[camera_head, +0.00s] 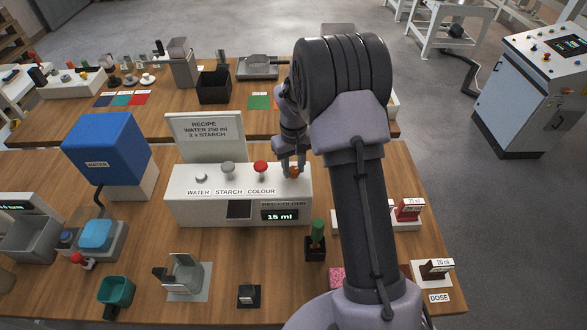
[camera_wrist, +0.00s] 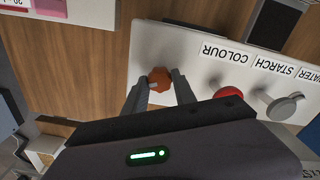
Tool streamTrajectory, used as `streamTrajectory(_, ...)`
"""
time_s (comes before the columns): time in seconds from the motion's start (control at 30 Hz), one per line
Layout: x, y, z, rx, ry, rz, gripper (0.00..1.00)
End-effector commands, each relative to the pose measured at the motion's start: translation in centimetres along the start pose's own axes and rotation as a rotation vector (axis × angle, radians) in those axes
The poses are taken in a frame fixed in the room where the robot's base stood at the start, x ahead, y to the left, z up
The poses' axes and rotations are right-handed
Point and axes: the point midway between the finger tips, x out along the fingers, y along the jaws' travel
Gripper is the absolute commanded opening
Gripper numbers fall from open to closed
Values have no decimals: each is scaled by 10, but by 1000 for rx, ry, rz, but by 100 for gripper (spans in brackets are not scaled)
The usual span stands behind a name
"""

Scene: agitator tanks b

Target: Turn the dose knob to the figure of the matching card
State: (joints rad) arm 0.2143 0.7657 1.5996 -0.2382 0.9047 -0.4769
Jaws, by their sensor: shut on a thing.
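The orange dose knob (camera_head: 294,171) sits at the right end of the white dosing panel (camera_head: 190,212). My gripper (camera_head: 292,165) reaches down to it. In the wrist view the knob (camera_wrist: 159,77) is between the two fingertips of my gripper (camera_wrist: 160,86), which is shut on it. The panel's display (camera_head: 280,216) reads 15 ml. A red card (camera_head: 408,210) with a white ml label stands at the right; its figure is too small to read surely. A brown card (camera_head: 436,269) reads 20 ml, near a DOSE label (camera_head: 439,298).
The red colour knob (camera_head: 261,168) and grey starch knob (camera_head: 228,169) stand left of the dose knob. A recipe board (camera_head: 205,136) rises behind the panel. A green-handled tool (camera_head: 317,236) stands in front. My arm hides part of the right side.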

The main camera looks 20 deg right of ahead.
Motion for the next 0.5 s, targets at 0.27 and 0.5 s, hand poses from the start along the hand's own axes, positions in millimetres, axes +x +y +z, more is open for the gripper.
streamTrajectory(0.27, 0, 0, 0, 87, 1, 1, 0)
streamTrajectory(0.5, -1, 0, 0, 108, 1, 0, 0)
